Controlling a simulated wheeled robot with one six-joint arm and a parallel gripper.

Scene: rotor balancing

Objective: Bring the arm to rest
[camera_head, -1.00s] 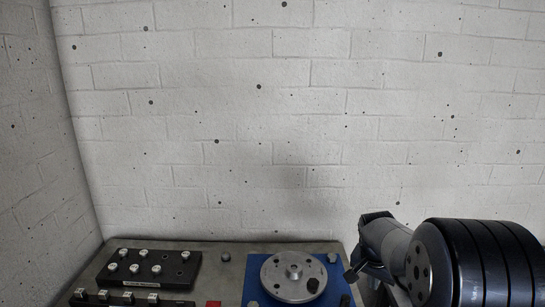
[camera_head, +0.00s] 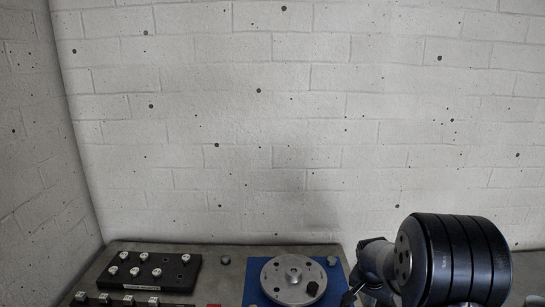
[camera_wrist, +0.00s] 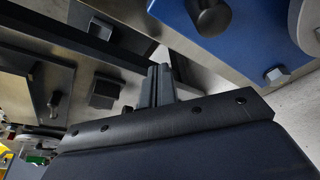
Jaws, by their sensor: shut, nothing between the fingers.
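My gripper (camera_wrist: 160,84) shows in the wrist view with its two fingers together and nothing between them. It is apart from the things on the bench. In the head view my arm is at the lower right, its dark ribbed part in front, and the fingertips are hard to make out. The silver rotor disc (camera_head: 293,279) lies on the blue plate (camera_head: 258,293) to the left of my arm. The disc has a raised hub and one dark piece near its right rim. The blue plate also shows in the wrist view (camera_wrist: 243,42).
A black block (camera_head: 150,270) with several silver weights stands at the left of the grey bench (camera_head: 230,251). A second dark rack (camera_head: 127,301) and a red piece (camera_head: 213,306) are at the lower picture edge. A block wall (camera_head: 250,130) rises behind. The air above the bench is clear.

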